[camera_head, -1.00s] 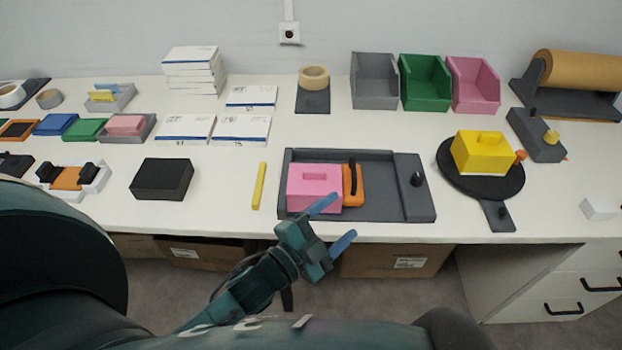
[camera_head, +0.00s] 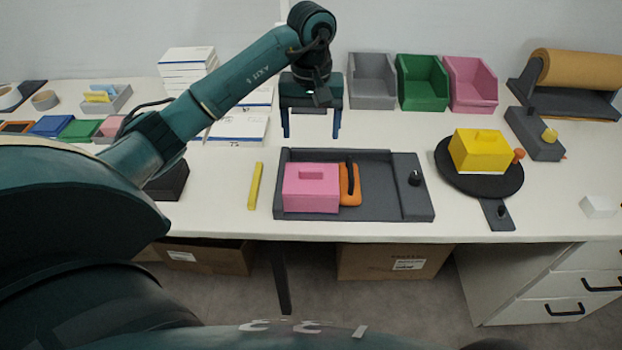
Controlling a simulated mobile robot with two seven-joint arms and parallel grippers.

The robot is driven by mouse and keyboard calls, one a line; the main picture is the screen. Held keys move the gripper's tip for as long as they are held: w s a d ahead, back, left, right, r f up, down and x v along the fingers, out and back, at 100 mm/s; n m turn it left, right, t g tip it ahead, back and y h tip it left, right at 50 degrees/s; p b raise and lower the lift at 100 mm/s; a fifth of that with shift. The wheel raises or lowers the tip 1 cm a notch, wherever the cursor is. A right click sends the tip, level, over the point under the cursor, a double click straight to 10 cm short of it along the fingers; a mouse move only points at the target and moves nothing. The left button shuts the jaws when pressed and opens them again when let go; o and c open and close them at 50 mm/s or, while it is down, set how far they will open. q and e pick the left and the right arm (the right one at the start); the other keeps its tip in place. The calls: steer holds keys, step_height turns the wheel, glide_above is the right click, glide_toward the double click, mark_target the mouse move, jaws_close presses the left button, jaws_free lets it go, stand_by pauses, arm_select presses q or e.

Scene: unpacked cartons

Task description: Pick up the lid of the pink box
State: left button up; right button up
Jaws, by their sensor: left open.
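The pink box (camera_head: 311,198) sits on the left part of a dark grey tray (camera_head: 385,205) near the table's front edge. Its lid (camera_head: 311,173) is on top, with a small raised grip in the middle. My left gripper (camera_head: 311,135) points down behind and above the box, its two blue fingers spread and empty. It is apart from the lid. My left arm comes in from the left and crosses over the table. My right gripper is not seen.
An orange tool with a black handle (camera_head: 349,184) lies right beside the pink box. A yellow bar (camera_head: 255,186) lies left of the tray. A yellow box (camera_head: 478,152) stands on a round black plate (camera_head: 452,180). Grey, green and pink bins (camera_head: 470,85) stand at the back.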

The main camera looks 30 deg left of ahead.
arm_select(q)
glide_above(311, 170)
step_height(311, 170, down, 6)
steer(key=shift+d+f, duration=0.1)
steer(key=shift+f, duration=0.1)
steer(key=shift+f+p, duration=0.7)
steer(key=shift+f, duration=1.95)
steer(key=shift+c, duration=0.6)
steer(key=c, duration=0.9)
steer(key=shift+c, duration=0.2)
